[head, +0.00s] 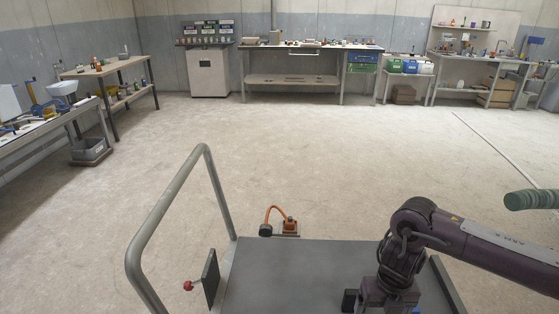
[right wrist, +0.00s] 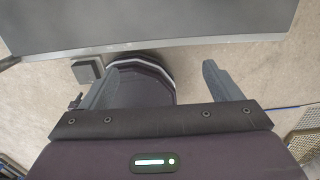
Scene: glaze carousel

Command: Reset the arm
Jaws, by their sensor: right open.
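My right gripper (right wrist: 168,90) shows in the right wrist view with its two grey fingers spread apart. Nothing is between the fingertips except a dark rounded shape with a pale rim behind the left finger, which I cannot identify. In the head view a dark purple arm link of mine reaches in from the right edge, but neither gripper can be made out there. My left gripper is not visible in either view.
A grey cart top (head: 300,272) with a tubular handle (head: 170,205) is close in front. An orange-hosed device (head: 290,226) sits beyond its edge. Workbenches (head: 300,79) line the back wall and a bench (head: 40,134) stands at left. The floor (head: 330,150) between is clear.

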